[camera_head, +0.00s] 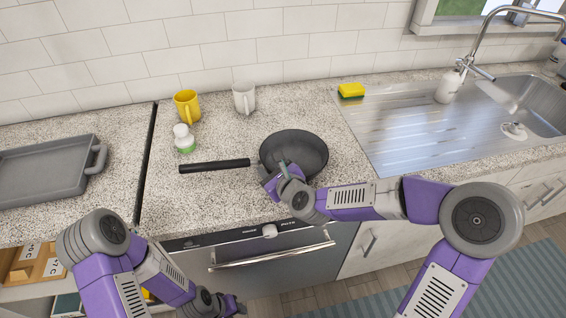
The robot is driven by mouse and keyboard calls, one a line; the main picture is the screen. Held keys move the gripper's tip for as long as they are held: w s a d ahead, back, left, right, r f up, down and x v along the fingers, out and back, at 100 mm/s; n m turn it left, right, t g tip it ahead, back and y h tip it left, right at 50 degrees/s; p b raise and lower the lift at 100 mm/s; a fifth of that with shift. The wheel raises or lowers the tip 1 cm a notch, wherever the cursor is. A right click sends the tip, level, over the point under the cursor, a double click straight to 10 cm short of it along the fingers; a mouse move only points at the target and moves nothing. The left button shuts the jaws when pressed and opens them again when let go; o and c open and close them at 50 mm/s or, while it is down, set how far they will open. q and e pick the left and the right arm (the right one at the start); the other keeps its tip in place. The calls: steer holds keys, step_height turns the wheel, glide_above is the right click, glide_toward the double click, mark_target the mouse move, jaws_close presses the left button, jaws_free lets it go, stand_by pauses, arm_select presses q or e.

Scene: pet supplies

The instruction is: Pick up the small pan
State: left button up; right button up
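A small dark pan (300,148) lies on the speckled counter, its black handle (213,166) pointing left. My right gripper (277,172) is at the pan's front left edge, close to where the handle joins, and overlaps the rim in the picture. Its fingers are small and partly hidden by my wrist, so I cannot tell whether they are open or touch the pan. My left gripper (238,306) hangs low at the bottom of the picture, in front of the dishwasher and away from the pan. Its fingers are too unclear to judge.
A yellow mug (186,106), a white mug (244,98) and a white bottle with a green label (184,139) stand behind the handle. A grey tray (45,172) lies left. A sponge (351,91) and the sink (530,103) are right. The counter before the handle is clear.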

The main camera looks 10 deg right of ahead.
steer(key=shift+x, duration=0.85)
steer(key=shift+c, duration=0.2)
jaws_close()
steer(key=shift+r, duration=0.15)
